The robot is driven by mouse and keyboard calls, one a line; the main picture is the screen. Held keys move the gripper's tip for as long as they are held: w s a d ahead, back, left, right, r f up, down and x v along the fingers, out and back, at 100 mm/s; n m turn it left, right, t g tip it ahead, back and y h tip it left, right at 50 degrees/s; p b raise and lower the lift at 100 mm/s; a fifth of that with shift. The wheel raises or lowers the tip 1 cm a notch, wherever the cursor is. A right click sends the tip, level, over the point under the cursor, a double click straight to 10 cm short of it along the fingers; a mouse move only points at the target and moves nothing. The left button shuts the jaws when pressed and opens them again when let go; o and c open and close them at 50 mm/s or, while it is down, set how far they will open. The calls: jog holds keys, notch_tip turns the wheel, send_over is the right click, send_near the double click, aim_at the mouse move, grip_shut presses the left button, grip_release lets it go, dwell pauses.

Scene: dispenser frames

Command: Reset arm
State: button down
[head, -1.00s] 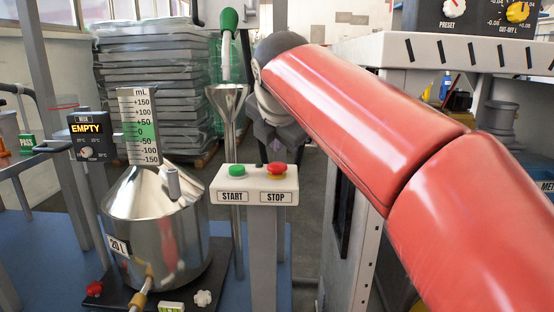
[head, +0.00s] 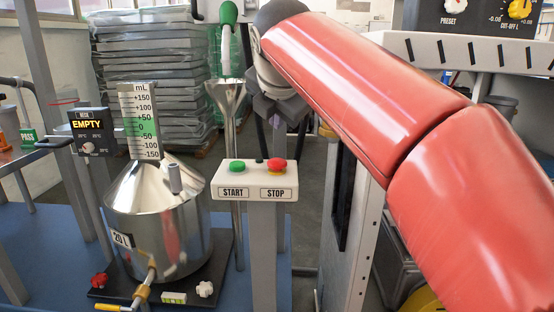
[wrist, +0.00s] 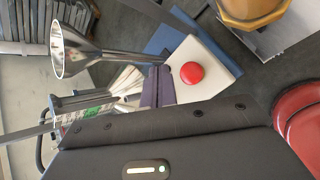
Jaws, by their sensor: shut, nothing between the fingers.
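My red arm reaches in from the right in the head view, and my dark grey gripper (head: 262,148) hangs from its end, partly hidden by the arm. In the wrist view my gripper (wrist: 157,86) has its dark fingers together and empty, beside the red STOP button (wrist: 191,73). The white control box (head: 255,180) carries a green START button (head: 237,166) and the red STOP button (head: 277,165). The fingertips appear just behind or above the box; I cannot tell whether they touch it. The green button is hidden in the wrist view.
A steel 20 L vessel (head: 157,225) with an mL scale (head: 140,120) stands left of the box. The display (head: 87,128) reads EMPTY. A steel funnel (head: 226,92) rises behind the box. A white cabinet (head: 348,220) stands to the right, below my arm.

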jog(key=s+d+f+m+g, duration=0.1)
jog(key=s+d+f+m, duration=0.4)
jog(key=s+f+m, duration=0.3)
jog(key=s+d+f+m+g, duration=0.1)
jog(key=s+d+f+m, duration=0.4)
jog(key=s+f+m, duration=0.4)
jog(key=s+d+f+m+g, duration=0.1)
jog(key=s+d+f+m, duration=0.4)
jog(key=s+f+m, duration=0.3)
notch_tip(320, 180, down, 4)
jog(key=m, duration=0.2)
jog(key=shift+s+d+r+m+g+h, duration=0.15)
jog(key=shift+s+d+m+g+h, duration=0.05)
jog(key=shift+d+m+g+h, duration=0.1)
